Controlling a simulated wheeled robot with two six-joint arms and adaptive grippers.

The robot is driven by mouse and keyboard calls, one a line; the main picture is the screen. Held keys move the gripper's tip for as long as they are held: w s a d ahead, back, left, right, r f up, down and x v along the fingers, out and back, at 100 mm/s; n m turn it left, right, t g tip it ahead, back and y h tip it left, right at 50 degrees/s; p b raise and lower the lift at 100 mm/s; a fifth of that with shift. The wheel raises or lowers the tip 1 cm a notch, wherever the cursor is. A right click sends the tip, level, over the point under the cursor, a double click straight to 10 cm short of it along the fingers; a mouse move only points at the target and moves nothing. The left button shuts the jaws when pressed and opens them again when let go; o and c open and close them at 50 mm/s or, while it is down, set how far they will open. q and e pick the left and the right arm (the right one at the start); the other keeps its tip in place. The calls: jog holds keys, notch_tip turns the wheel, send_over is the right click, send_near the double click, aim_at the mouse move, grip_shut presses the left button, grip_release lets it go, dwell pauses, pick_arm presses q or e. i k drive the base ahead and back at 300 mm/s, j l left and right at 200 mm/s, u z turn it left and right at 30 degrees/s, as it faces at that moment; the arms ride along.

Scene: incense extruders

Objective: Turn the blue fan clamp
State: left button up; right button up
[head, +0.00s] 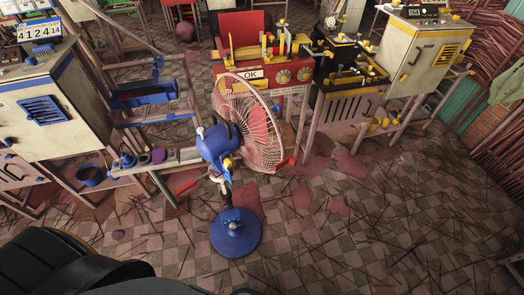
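A standing fan with a white wire cage (262,125) and a blue motor housing (214,144) stands on the floor in the middle of the head view. Its round blue base (236,233) rests flat on the tiles. The cage faces right and away from me. Below the housing a small blue clamp-like part (222,174) with yellow bits sits at the top of the short post. It is too small to tell how it is turned. Neither of my grippers shows in the head view.
A blue-trimmed cabinet (50,100) stands left, and a low bench (175,160) reaches to the fan. A red machine (265,70) with an OK sign is behind the fan. Another cabinet (418,55) is at the right. Thin sticks litter the open front-right floor.

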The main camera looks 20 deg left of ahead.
aim_at(227, 202)
jog(key=k+l+u, duration=0.15)
jog(key=u, duration=0.2)
jog(key=k+l+u, duration=0.1)
jog(key=k+u, duration=0.35)
jog(key=u, duration=0.25)
